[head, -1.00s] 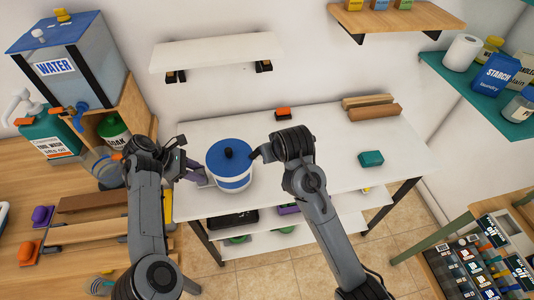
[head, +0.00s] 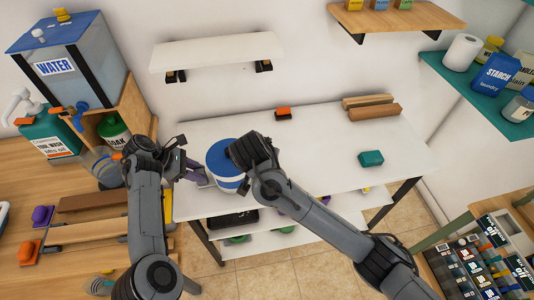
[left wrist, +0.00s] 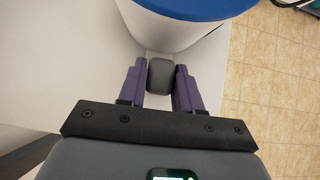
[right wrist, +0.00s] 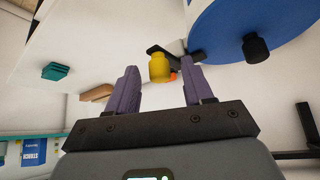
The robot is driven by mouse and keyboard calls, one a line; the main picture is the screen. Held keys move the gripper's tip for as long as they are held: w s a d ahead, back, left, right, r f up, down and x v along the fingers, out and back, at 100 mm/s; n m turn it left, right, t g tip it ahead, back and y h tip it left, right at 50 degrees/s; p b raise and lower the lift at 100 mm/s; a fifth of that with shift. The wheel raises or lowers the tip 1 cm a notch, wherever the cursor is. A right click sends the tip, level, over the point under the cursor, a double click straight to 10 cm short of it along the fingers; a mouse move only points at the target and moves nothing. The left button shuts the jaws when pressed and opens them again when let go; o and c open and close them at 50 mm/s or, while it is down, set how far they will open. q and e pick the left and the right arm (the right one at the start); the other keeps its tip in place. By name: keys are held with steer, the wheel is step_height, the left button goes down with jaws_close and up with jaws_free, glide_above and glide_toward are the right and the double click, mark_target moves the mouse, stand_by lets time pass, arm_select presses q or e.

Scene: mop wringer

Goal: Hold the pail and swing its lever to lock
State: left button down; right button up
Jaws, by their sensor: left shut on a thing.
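The white and blue pail (head: 222,168) with its blue lid stands on the white table, and it also shows in the left wrist view (left wrist: 180,30). My left gripper (head: 198,177) is shut on the pail's grey side grip (left wrist: 161,76), between its purple fingers. In the right wrist view, the lever's yellow knob (right wrist: 159,68) on a dark arm shows between the spread fingers of my right gripper (right wrist: 160,80). I cannot tell if they touch it. The lid (right wrist: 225,28) has a black knob (right wrist: 255,46). In the head view, my right wrist covers part of the lid and the lever.
An orange block (head: 283,113) lies at the table's back and a teal block (head: 371,158) to the right. Brown bars (head: 372,107) lie at the back right. A white wall shelf (head: 216,51) hangs above. The table right of the pail is mostly clear.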

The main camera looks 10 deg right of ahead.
arm_select(q)
steer(key=shift+f, duration=0.1)
arm_select(e)
steer(key=shift+r, duration=0.1)
steer(key=v, duration=0.7)
steer(key=shift+s+a+r, duration=0.1)
steer(key=shift+r, duration=0.05)
stand_by(0.4)
arm_select(q)
steer(key=c, duration=0.7)
jaws_free()
steer(key=shift+s, duration=0.1)
